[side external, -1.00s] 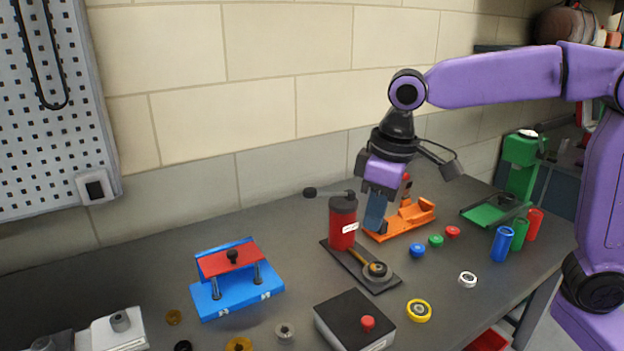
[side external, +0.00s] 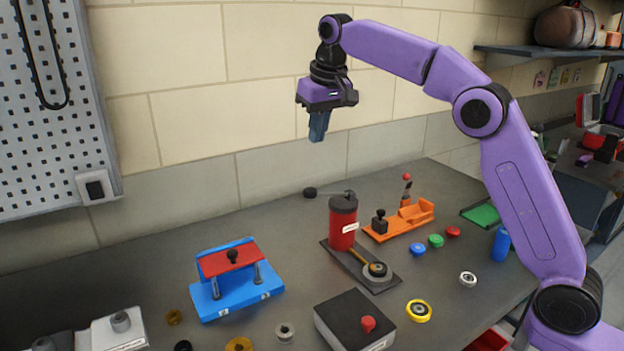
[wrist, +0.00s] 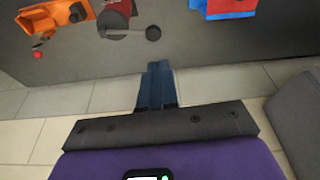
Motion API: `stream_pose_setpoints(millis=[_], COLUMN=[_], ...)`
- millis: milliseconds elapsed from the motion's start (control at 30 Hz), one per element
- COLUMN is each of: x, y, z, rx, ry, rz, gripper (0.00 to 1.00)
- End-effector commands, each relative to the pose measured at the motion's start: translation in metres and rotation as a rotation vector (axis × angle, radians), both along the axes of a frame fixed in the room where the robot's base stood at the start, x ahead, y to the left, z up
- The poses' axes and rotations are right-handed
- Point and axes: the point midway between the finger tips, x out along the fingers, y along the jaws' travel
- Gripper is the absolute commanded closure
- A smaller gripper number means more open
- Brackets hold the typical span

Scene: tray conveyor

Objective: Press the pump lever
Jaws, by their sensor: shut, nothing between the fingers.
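The pump is a red cylinder (side external: 342,225) with a dark top, standing on a dark base plate (side external: 372,268). Its lever (side external: 326,194) is a thin bar across the top that reaches left to a black knob (side external: 310,193). In the wrist view the knob (wrist: 153,33) shows at the top centre, beside the pump. My gripper (side external: 317,138) is shut and empty, well above the knob and pointing down. In the wrist view the gripper (wrist: 158,68) points toward the bench edge by the wall, with the knob beyond its tips. Nothing touches the lever.
An orange fixture (side external: 402,222) stands right of the pump, and a blue fixture with a red top (side external: 232,275) stands left. A black box with a red button (side external: 355,322) is in front. Several small rings and caps lie around. The tiled wall runs close behind.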

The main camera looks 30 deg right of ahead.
Motion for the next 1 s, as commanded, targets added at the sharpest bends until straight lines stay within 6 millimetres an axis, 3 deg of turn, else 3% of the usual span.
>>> stream_pose_setpoints(millis=[200,667,867,1000], x=[0.011,0.013,0.017,0.023], y=[-0.01,-0.012,-0.012,-0.012], z=[0.004,0.003,-0.012,-0.034], rx=[0.005,0.004,0.004,0.003], ry=[-0.013,-0.014,-0.012,-0.009], rz=[-0.054,-0.06,-0.059,-0.06], gripper=[1.0,1.0,1.0,1.0])
